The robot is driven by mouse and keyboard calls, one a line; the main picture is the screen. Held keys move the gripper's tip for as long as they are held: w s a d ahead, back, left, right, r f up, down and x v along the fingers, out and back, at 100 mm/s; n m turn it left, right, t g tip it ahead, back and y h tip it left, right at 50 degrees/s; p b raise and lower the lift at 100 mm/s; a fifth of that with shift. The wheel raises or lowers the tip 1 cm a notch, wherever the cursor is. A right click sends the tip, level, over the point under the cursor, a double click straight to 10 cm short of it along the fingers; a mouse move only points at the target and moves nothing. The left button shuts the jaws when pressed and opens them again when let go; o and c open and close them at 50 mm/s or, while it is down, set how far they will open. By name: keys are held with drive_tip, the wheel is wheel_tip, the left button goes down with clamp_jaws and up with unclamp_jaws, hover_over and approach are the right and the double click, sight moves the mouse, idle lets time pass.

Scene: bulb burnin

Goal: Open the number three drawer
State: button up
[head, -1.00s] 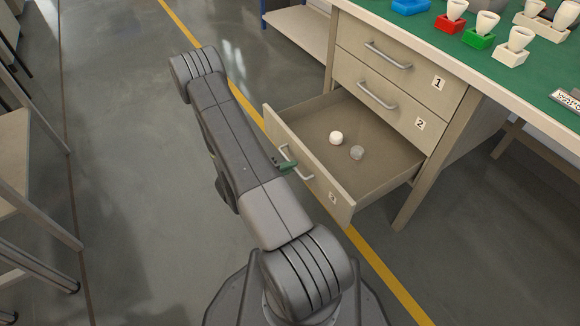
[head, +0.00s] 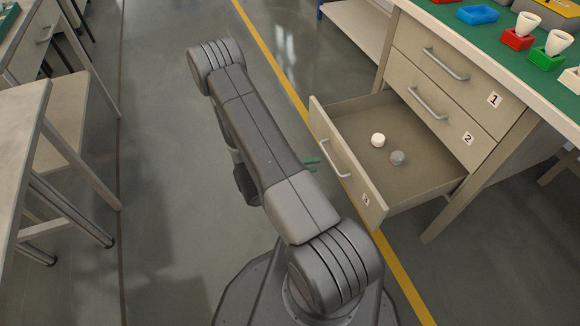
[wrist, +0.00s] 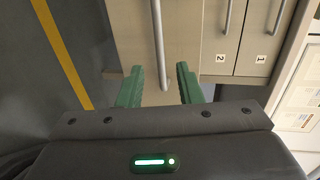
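The number three drawer (head: 362,212) is the lowest of three in the workbench and stands pulled out. A white round object (head: 378,140) and a grey one (head: 398,158) lie inside it. Its bar handle (head: 335,159) is on the front, and it also shows in the wrist view (wrist: 159,45). My gripper (head: 312,164) has green fingers, apart from each other and a short way off the handle. In the wrist view my gripper (wrist: 158,85) is open, with the handle's end seen between the fingers and nothing held. My arm hides part of the gripper.
The number one drawer (head: 445,65) and number two drawer (head: 430,108) are shut above. The green bench top (head: 475,32) holds a blue tray (head: 477,15) and cups in red and green holders. Another table (head: 22,110) stands at left. Grey floor (head: 160,200) is clear between.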

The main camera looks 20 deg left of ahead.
drive_tip(key=p+v, duration=0.1)
drive_tip(key=v, duration=0.6)
drive_tip(key=shift+a, duration=0.2)
drive_tip(key=shift+s, duration=0.1)
drive_tip(key=b+x, duration=0.2)
drive_tip(key=x, duration=1.1)
drive_tip(key=shift+d+b, duration=0.35)
drive_tip(key=shift+b, duration=0.05)
drive_tip(key=shift+r, duration=0.1)
